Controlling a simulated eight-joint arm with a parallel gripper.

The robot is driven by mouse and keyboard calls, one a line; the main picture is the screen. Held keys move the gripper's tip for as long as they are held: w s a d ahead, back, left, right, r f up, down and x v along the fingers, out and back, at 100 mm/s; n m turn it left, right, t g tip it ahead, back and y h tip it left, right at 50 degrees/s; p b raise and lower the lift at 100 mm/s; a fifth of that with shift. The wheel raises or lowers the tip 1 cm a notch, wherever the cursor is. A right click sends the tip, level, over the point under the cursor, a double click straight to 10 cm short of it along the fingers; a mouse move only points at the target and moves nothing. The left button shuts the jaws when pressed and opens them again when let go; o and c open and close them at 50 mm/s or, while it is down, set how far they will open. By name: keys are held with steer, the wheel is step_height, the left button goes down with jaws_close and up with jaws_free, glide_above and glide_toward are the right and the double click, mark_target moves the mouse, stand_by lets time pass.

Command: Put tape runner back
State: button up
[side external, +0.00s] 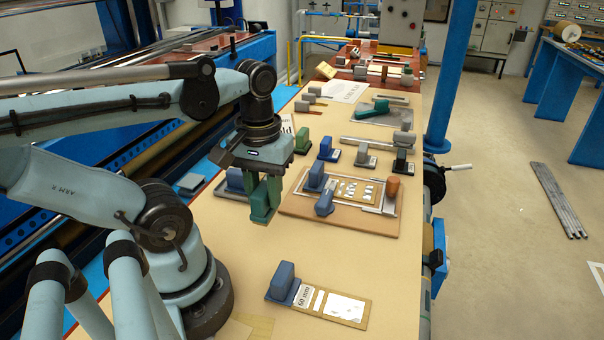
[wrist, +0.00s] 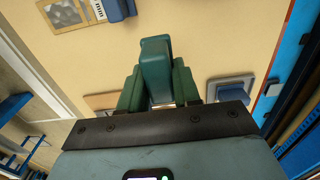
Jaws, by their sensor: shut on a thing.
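My gripper (side external: 263,198) points down above the tan table top, left of the wooden board. It is shut on a dark green block, seemingly the tape runner (wrist: 155,68). In the wrist view the block stands between the two green fingers of my gripper (wrist: 157,92) and reaches past them. In the side view, fingers and block are of similar green, so the block's outline is hard to tell. Its lower end appears clear of the table, though the exact gap is unclear.
A blue-handled block (side external: 235,180) on a grey plate stands close behind my gripper. The wooden board (side external: 340,216) with a frame and blue blocks lies to the right. A blue-handled piece labelled 60 mm (side external: 283,281) lies in front. Bare table lies between.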

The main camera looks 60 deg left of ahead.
steer(key=a+f, duration=0.2)
steer(key=a, duration=0.1)
steer(key=s+a+f, duration=0.1)
steer(key=a+f, duration=0.1)
steer(key=a, duration=0.1)
steer(key=s+a+f, duration=0.1)
steer(key=a+f, duration=0.1)
steer(key=a, duration=0.2)
steer(key=shift+s+f, duration=0.1)
steer(key=shift+s, duration=0.15)
steer(key=shift+f, duration=2.05)
steer(key=o, duration=1)
steer(key=shift+f, duration=0.15)
